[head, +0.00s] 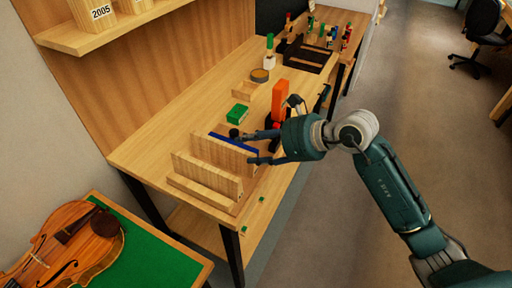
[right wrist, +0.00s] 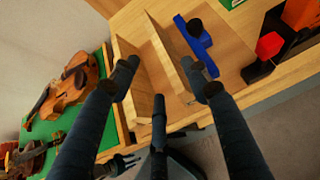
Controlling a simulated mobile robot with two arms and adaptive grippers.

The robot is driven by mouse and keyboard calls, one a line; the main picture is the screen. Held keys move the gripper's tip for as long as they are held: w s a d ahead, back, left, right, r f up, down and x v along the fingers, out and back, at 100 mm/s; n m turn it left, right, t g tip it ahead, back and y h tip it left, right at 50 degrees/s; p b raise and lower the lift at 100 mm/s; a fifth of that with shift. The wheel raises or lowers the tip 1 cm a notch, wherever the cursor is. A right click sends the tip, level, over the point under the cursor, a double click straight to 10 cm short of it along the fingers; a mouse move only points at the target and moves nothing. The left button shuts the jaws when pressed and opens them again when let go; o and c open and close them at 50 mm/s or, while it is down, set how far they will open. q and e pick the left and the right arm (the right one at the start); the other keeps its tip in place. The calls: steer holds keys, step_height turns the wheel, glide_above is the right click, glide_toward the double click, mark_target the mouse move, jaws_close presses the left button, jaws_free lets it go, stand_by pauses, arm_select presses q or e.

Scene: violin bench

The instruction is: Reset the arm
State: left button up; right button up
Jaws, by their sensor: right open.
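My right arm comes in from the right in the head view. Its gripper (head: 246,147) is open and empty, with its dark fingers spread over the wooden rack (head: 205,180) at the near end of the bench. In the right wrist view the open fingers (right wrist: 160,86) show with nothing between them, above the rack's upright boards (right wrist: 168,48). A blue bar with a black knob (right wrist: 199,45) lies beside the boards. A small dark clawed shape (right wrist: 118,163) low in the right wrist view looks like my left gripper; its opening cannot be told.
An orange block (head: 279,100) and a green box (head: 237,114) stand on the bench (head: 190,110) close to the right gripper. A violin (head: 65,245) lies on a green-topped table at lower left. A shelf (head: 110,35) juts out above.

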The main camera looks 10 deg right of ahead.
steer(key=shift+s+d+r, duration=0.2)
steer(key=shift+d+r, duration=0.05)
stand_by(0.3)
